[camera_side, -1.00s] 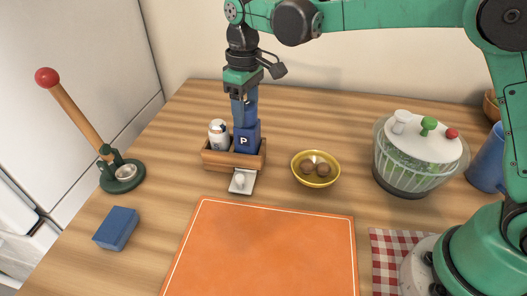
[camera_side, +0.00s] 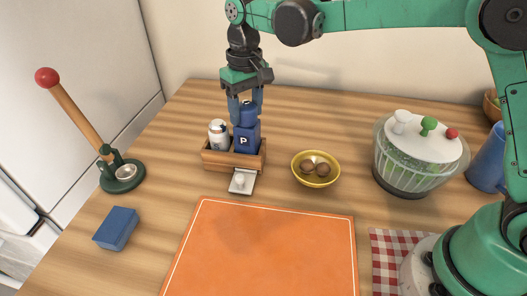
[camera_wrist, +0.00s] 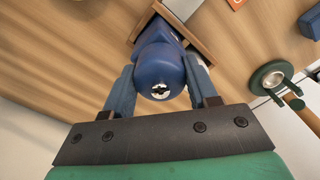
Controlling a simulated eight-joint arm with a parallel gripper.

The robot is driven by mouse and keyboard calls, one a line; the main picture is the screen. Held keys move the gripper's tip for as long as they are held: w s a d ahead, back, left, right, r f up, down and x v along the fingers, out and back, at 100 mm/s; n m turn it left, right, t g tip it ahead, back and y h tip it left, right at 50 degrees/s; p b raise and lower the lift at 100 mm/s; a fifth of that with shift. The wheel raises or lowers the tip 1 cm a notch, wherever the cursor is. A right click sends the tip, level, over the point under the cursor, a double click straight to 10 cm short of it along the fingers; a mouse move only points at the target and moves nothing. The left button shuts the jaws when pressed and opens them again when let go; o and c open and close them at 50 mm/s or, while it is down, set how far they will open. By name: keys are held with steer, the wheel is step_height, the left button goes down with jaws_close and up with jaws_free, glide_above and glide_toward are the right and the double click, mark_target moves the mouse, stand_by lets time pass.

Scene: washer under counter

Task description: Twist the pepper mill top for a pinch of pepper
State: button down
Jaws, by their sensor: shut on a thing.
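The pepper mill (camera_side: 246,137) is dark blue with a white P on its body and stands upright in a wooden caddy (camera_side: 219,160). Its rounded blue top (camera_wrist: 160,70) fills the middle of the wrist view, with a pale metal disc at its centre. My gripper (camera_side: 246,112) points straight down over the mill, and its two blue fingers are shut on the top, one on each side. In the wrist view, my gripper (camera_wrist: 160,88) has a finger against the left and right of the top. The lower body is partly hidden by the caddy wall.
A white shaker (camera_side: 218,134) stands left of the mill in the caddy. A small dish with a white ball (camera_side: 240,181) sits in front. A yellow bowl (camera_side: 296,174) is to the right, and an orange board (camera_side: 262,245) lies nearer. A red-knobbed lever tool (camera_side: 78,110) stands left.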

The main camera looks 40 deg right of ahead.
mark_target(246, 104)
steer(key=shift+m, duration=2.4)
stand_by(1.8)
steer(key=shift+c, duration=1.1)
jaws_free()
steer(key=shift+r, duration=2.8)
